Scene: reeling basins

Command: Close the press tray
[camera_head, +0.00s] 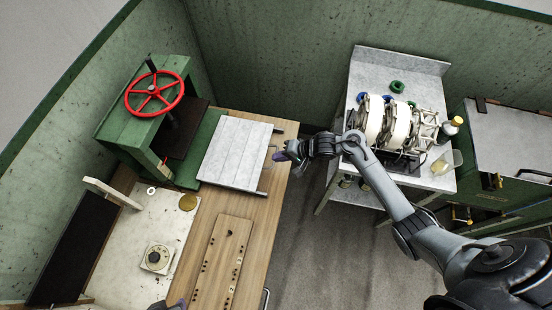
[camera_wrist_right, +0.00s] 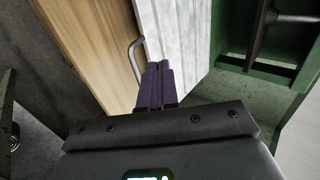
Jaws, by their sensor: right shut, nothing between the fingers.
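The press (camera_head: 140,130) is a green frame with a red handwheel (camera_head: 155,93) on top, at the left in the head view. Its pale grey slatted tray (camera_head: 236,152) sticks out to the right of it, over the wooden bench. A metal handle (camera_head: 271,153) is on the tray's right edge. My right gripper (camera_head: 283,154) is just right of this handle, its fingers shut and empty. In the right wrist view the shut purple fingers (camera_wrist_right: 157,82) are close to the handle (camera_wrist_right: 135,58) and the tray (camera_wrist_right: 178,40); contact is unclear. Only a tip of my left gripper (camera_head: 176,303) shows at the bottom edge.
The wooden bench (camera_head: 255,215) holds a drilled board (camera_head: 228,262) and a white panel with a dial (camera_head: 157,257). A reeling machine (camera_head: 395,120) stands on a table at the right. Bare floor lies between bench and table.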

